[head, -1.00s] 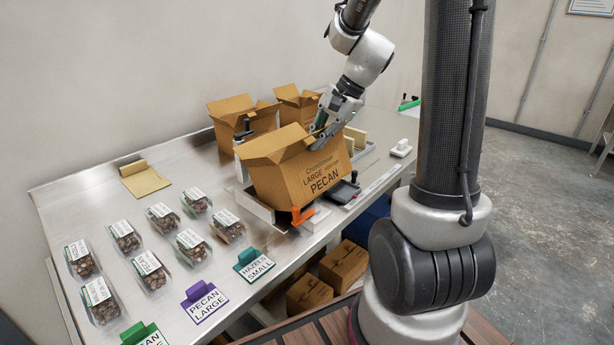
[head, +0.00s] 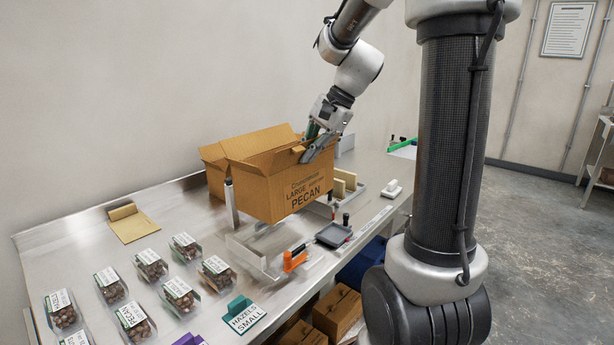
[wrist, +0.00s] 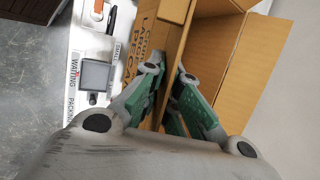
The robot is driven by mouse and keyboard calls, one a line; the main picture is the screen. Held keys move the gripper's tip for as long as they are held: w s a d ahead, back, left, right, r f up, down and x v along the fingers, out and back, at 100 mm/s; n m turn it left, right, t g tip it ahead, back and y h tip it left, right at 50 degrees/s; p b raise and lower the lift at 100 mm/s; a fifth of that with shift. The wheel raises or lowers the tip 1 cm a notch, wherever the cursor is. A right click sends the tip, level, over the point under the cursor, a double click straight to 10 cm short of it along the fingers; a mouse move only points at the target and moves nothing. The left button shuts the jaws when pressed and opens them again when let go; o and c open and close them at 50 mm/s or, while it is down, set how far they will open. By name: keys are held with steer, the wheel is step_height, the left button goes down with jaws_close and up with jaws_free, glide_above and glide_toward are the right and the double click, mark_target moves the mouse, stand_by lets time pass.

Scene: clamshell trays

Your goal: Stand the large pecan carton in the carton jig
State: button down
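The large pecan carton (head: 290,190) is an open-topped brown box with its flaps up, printed "LARGE PECAN". It hangs nearly level in the air above the carton jig (head: 245,255), a metal frame with an orange clamp on the bench. My gripper (head: 312,143) is shut on the carton's right-hand wall from above. In the wrist view the green finger pads (wrist: 172,100) sit on either side of the wall of the carton (wrist: 225,55). The carton's underside and part of the jig's back are hidden.
Another open carton (head: 213,170) stands behind. A grey scale-like tray (head: 333,234) lies right of the jig.

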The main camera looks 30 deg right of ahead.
mark_target(306, 200)
step_height(306, 200, down, 12)
steer(key=shift+w+r, duration=0.1)
steer(key=shift+r, duration=0.05)
stand_by(0.4)
steer(key=shift+f, duration=0.4)
steer(key=c, duration=1.6)
jaws_free()
steer(key=shift+c, duration=0.2)
